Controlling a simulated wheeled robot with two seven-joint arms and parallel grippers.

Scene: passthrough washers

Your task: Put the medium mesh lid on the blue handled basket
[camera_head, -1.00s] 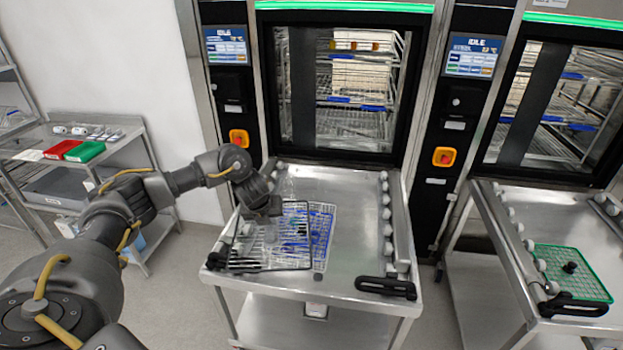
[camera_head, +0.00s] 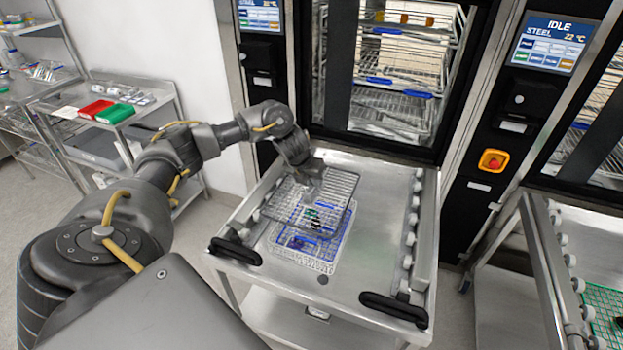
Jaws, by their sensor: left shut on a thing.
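The lid is over the back part of the blue handled basket (camera_head: 322,262) on the steel trolley top. The basket is white wire with blue parts, and its front part shows below the lid. Small dark and green items show through the wires. The basket's back is hidden by the lid. I cannot tell whether the lid touches the basket. My right gripper is not in view.
The trolley (camera_head: 371,236) has side rollers and black front handles (camera_head: 395,308). Its right part is clear. A closed glass-doored washer (camera_head: 400,80) stands behind. A second trolley (camera_head: 575,245) with a green mesh lid (camera_head: 604,305) is at right. A side shelf (camera_head: 150,110) holds red and green items.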

